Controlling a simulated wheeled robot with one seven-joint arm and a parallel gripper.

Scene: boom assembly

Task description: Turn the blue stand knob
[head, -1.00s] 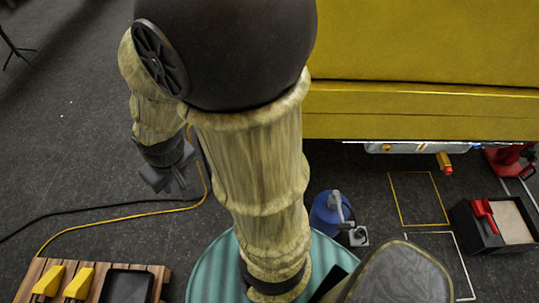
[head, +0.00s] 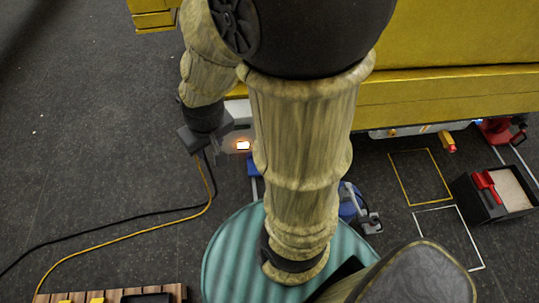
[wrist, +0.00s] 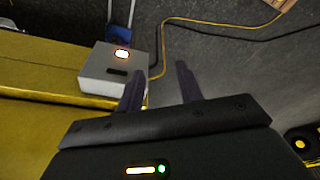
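A blue stand (head: 254,165) with a pale rail below it shows partly behind my arm in the head view, beside a pale box with a glowing orange light. In the wrist view the blue stand (wrist: 119,33) is at the top, just beyond the box. I cannot make out its knob in either view. My gripper (wrist: 161,72) is open and empty in the wrist view, its two dark fingers apart. The stand is ahead and to the left of the fingertips, not touching them. In the head view the gripper hangs left of the box.
The pale box (wrist: 112,66) sits against the yellow structure (wrist: 45,65), close to the left finger. Cables (head: 135,228) lie on the floor. A blue canister (head: 348,203) is right of my arm. A red stand (head: 497,130) and black bin (head: 482,208) are far right.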

